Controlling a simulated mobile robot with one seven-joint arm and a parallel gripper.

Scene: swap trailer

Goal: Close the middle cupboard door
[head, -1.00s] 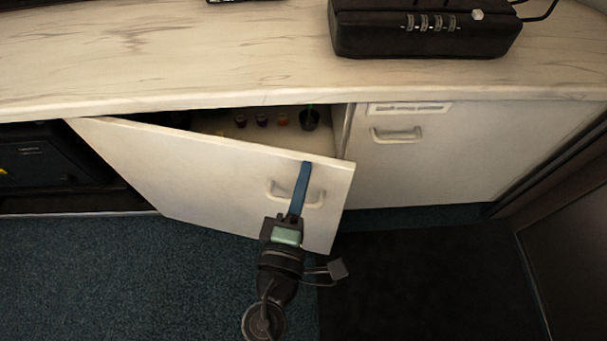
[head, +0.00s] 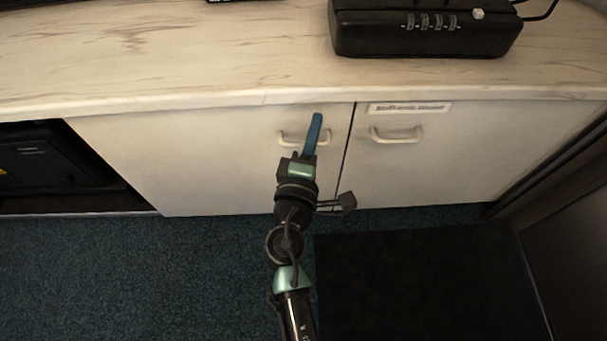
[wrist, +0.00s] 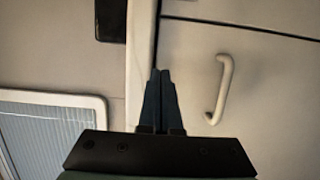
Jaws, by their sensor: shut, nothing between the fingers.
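The middle cupboard door (head: 200,160) is a pale flat panel in the head view. It looks flush with its frame, with only a thin dark line along its right edge. Its pale bar handle (head: 288,138) is partly hidden by my gripper (head: 318,117). My gripper is shut and empty, its blue fingers at the door's upper right, over the handle's right part. I cannot tell whether they touch the door. In the wrist view my gripper (wrist: 160,73) shows its fingers together, with a pale handle (wrist: 220,88) to their right.
The right cupboard door (head: 440,165) is shut. An open bay with a black box (head: 45,155) lies at the left. The worktop (head: 200,70) overhangs above, bearing a black device (head: 425,32). A dark mat (head: 420,285) lies on the blue carpet (head: 120,270).

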